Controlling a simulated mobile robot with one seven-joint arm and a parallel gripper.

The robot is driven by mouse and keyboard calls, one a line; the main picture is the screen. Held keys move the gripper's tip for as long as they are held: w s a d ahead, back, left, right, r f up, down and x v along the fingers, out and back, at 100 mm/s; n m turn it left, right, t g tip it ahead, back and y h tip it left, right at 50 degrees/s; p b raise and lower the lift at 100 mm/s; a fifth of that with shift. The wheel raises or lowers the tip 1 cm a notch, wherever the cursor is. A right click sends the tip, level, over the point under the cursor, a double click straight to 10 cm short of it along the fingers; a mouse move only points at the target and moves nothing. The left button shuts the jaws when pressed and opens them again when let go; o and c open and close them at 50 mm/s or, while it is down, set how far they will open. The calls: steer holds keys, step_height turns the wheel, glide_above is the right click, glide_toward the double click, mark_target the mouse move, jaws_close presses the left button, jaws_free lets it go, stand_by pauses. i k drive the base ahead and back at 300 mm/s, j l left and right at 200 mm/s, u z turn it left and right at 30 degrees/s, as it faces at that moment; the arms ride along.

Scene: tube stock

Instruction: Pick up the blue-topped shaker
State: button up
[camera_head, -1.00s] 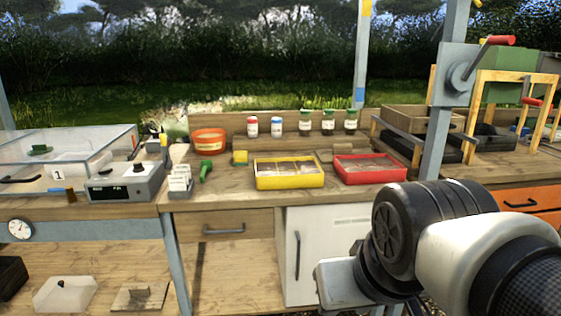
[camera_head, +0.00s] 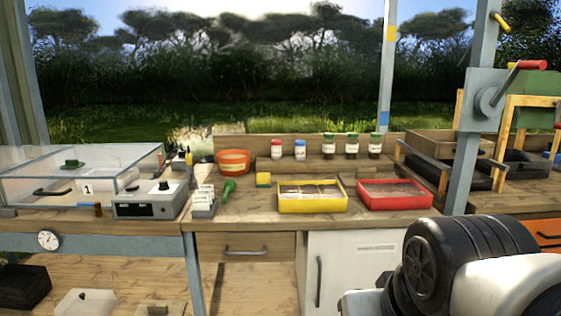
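The blue-topped shaker (camera_head: 299,150) stands upright at the back of the workbench, on or against a low wooden shelf. It is a small white bottle with a blue cap. A red-topped shaker (camera_head: 276,150) stands just to its left, and several green-topped jars (camera_head: 352,146) stand to its right. My arm shows at the lower right, well in front of and to the right of the shaker. My gripper itself is out of view.
A yellow tray (camera_head: 312,208) and a red tray (camera_head: 394,206) lie on the bench in front of the shakers. An orange tub (camera_head: 233,161) and a green scoop (camera_head: 228,188) are to the left. A grey post (camera_head: 464,150) with a crank rises at right.

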mark_target(300, 145)
steer(key=i, duration=1.6)
